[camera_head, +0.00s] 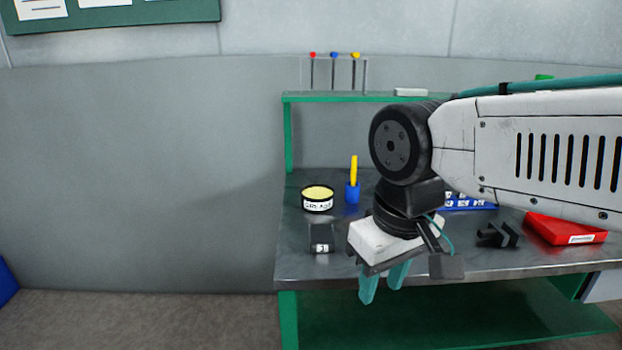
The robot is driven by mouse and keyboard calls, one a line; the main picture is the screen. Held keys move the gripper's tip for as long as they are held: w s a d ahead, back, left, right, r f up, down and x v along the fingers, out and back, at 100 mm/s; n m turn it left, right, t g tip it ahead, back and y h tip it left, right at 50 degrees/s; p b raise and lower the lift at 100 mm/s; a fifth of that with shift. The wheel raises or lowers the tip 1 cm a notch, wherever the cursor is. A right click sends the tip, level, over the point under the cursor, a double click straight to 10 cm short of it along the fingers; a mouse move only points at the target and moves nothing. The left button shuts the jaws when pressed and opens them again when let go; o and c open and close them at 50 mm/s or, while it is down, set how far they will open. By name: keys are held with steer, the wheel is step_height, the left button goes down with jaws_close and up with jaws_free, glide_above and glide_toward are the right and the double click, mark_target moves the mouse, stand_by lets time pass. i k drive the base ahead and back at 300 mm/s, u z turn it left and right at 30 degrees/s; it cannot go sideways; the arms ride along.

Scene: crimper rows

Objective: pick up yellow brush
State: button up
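My gripper (382,286) hangs at the bench's front edge, to the right of the brush and nearer the camera. Its two teal fingers point down, are apart, and have nothing visible between them.
The grease tin (317,199) stands left of the blue holder. A black block (321,239) lies at the front left of the metal bench (290,258). A red tray (566,229) and dark part (498,235) are at right. A green shelf (340,97) spans above the bench.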

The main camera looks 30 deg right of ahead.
mark_target(354, 165)
steer(key=z, duration=0.2)
steer(key=i, duration=0.85)
steer(key=z, duration=0.7)
